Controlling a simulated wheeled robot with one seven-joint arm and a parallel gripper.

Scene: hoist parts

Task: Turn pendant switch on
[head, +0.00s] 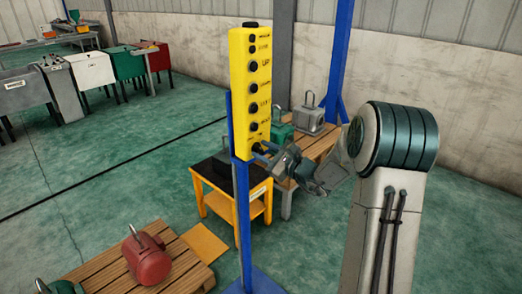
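The yellow pendant (250,90) stands upright on a blue post (243,220) in the middle of the head view. Its face has a column of black round buttons with dark labels, one reading "UP". A dark knob (257,147) sits at the bottom of the face. My gripper (262,152) is at the pendant's lower right, with its fingertips at or very near this knob. The fingers are small and partly merge with the knob, so I cannot tell whether they touch it or how far apart they are.
Behind the pendant stand a yellow cart (233,198) with a black case and a wooden table (322,143) with grey and green hoist parts. A pallet (190,258) with a red motor (146,256) lies front left.

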